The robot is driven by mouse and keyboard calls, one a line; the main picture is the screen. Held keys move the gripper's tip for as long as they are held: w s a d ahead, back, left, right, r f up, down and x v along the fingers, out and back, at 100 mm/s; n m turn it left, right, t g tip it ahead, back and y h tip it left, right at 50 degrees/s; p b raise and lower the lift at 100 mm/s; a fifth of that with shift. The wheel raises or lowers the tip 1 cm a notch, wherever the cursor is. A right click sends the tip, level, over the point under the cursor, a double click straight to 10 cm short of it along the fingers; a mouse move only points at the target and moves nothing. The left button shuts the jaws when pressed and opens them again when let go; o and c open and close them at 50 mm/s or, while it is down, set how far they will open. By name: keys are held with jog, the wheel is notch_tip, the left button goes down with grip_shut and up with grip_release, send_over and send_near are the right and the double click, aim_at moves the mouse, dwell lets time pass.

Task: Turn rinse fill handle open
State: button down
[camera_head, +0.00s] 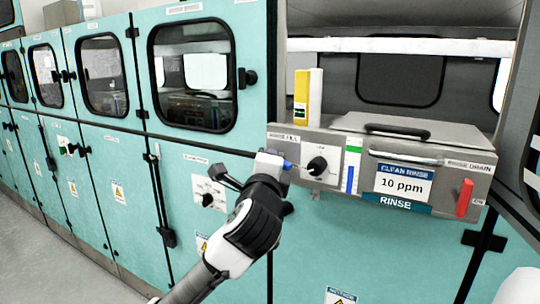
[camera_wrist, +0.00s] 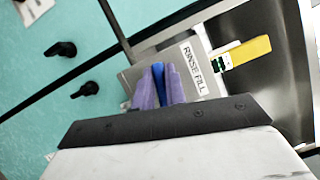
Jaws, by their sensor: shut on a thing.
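The blue rinse fill handle (camera_wrist: 158,78) sits below the "RINSE FILL" label (camera_wrist: 201,68) on the rinse module's front panel. My gripper (camera_wrist: 158,88) has its purple fingers on both sides of the handle and is shut on it. In the head view my gripper (camera_head: 284,165) reaches the left end of the panel, where a small part of the blue handle (camera_head: 287,165) shows. The rest of the handle there is hidden by my gripper.
A black knob (camera_head: 317,165) sits just right of the handle. A red drain handle (camera_head: 464,197) is at the panel's right end. A yellow and white block (camera_head: 301,97) stands above the panel. Teal cabinets (camera_head: 190,140) with dark knobs (camera_head: 207,199) line the left.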

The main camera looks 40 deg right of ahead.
jog(key=shift+f+n+g+y+p, duration=0.1)
jog(key=shift+n+g+y+p, duration=0.35)
jog(key=shift+n, duration=0.75)
jog(key=c, duration=1.4)
grip_release()
jog(key=shift+c, duration=0.2)
jog(key=b+v, duration=0.4)
jog(key=v, duration=1)
jog(key=shift+f, duration=0.2)
